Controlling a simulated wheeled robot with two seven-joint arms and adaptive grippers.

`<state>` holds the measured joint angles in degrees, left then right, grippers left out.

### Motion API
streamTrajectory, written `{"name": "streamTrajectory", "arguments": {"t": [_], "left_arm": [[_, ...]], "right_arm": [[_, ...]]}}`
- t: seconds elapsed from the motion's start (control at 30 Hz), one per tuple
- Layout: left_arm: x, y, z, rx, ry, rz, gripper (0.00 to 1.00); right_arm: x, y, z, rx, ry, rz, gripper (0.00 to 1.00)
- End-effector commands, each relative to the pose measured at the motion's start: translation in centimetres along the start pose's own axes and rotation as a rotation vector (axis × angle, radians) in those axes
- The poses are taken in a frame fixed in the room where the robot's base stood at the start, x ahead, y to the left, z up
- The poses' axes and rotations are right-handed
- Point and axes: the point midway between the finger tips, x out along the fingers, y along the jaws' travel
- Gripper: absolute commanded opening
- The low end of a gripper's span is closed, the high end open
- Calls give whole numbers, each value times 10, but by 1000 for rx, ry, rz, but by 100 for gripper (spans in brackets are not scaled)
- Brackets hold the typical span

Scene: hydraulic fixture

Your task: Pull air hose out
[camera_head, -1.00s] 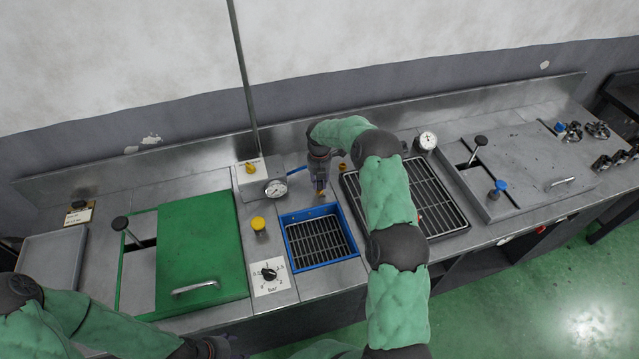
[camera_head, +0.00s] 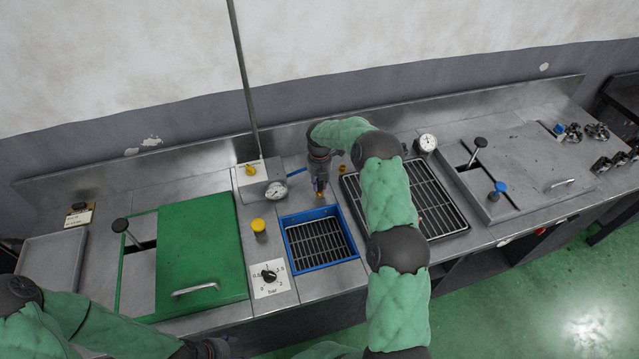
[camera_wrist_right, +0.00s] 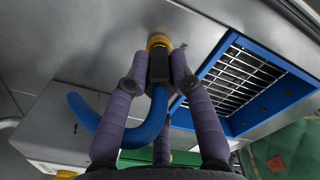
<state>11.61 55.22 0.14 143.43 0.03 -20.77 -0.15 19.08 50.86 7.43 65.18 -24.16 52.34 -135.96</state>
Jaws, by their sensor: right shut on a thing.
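The blue air hose (camera_wrist_right: 150,122) curves away from a black connector (camera_wrist_right: 159,66) in the right wrist view. The connector meets a brass fitting (camera_wrist_right: 159,42) on the grey metal worktop. My right gripper (camera_wrist_right: 160,75) is shut on the hose's connector end, with its purple fingers around it. In the head view my right gripper (camera_head: 320,187) points down just behind the blue-framed basin, and a short piece of the blue hose shows to its left (camera_head: 297,172). My left gripper (camera_head: 215,347) is low at the bottom edge, mostly cut off, and its fingers cannot be made out.
The blue-framed basin with a grate (camera_head: 318,265) lies in front of my right gripper. A gauge (camera_head: 276,191), yellow knob (camera_head: 258,226) and pressure dial (camera_head: 268,276) stand left of it. A green lid (camera_head: 200,245) lies farther left, a black grate (camera_head: 437,215) right.

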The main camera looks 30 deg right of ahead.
Motion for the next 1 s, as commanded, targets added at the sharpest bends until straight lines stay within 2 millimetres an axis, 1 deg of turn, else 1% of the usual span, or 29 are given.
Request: {"name": "streamTrajectory", "arguments": {"t": [1.0], "left_arm": [[-20, 7, 1, 0, 0, 0, 62]], "right_arm": [[-44, 0, 0, 0, -1, 0, 0]]}}
